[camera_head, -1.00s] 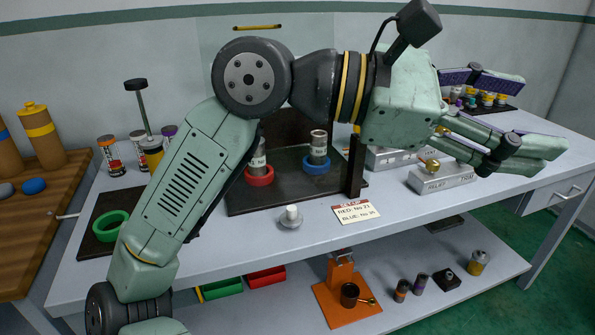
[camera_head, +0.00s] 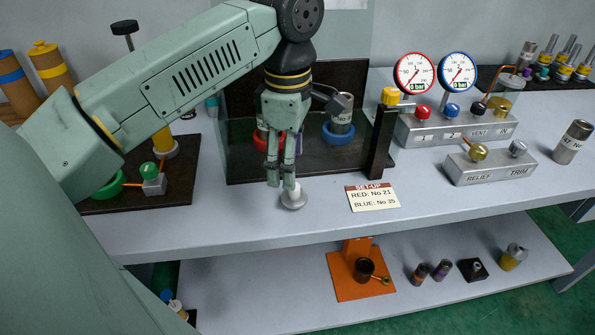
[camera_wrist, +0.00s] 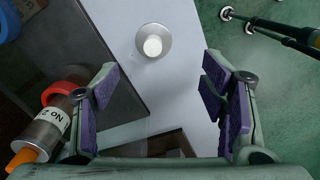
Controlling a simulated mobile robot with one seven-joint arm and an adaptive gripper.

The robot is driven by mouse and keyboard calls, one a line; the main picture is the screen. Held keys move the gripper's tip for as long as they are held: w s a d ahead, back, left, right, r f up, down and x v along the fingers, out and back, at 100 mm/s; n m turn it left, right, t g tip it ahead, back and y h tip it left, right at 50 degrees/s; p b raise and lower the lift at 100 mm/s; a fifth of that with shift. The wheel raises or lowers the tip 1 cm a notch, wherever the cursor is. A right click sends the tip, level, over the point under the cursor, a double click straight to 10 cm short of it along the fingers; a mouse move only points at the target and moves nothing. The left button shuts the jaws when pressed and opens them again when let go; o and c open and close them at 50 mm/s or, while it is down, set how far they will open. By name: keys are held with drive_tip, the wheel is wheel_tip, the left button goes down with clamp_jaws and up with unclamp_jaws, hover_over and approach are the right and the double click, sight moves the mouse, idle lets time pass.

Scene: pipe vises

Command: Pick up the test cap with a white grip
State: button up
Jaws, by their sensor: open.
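The test cap (camera_head: 293,198) is a grey metal disc with a white grip on top. It stands on the light bench top near the front edge, left of the set-up card. In the wrist view the cap (camera_wrist: 153,44) lies ahead of the fingers, near the middle. My gripper (camera_head: 281,184) points down, just above and slightly left of the cap in the head view, and partly covers it. In the wrist view my gripper (camera_wrist: 165,95) is open, its purple pads wide apart with nothing between them. I cannot tell whether a finger touches the cap.
Behind stands a dark tray with a pipe in a blue ring vise (camera_head: 338,134) and one in a red ring (camera_head: 261,140). A dark post (camera_head: 381,142) rises at its right. The set-up card (camera_head: 373,198) lies to the right. The gauge block (camera_head: 455,128) stands further right.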

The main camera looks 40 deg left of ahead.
sight(294, 195)
drive_tip(key=f+b, duration=0.1)
drive_tip(key=f, duration=0.1)
drive_tip(key=f+b, duration=0.2)
drive_tip(key=f, duration=0.1)
drive_tip(key=w+f+b, duration=0.1)
drive_tip(key=f, duration=0.2)
drive_tip(key=shift+d+f, duration=0.1)
drive_tip(key=shift+c, duration=0.5)
drive_tip(key=c, duration=1.2)
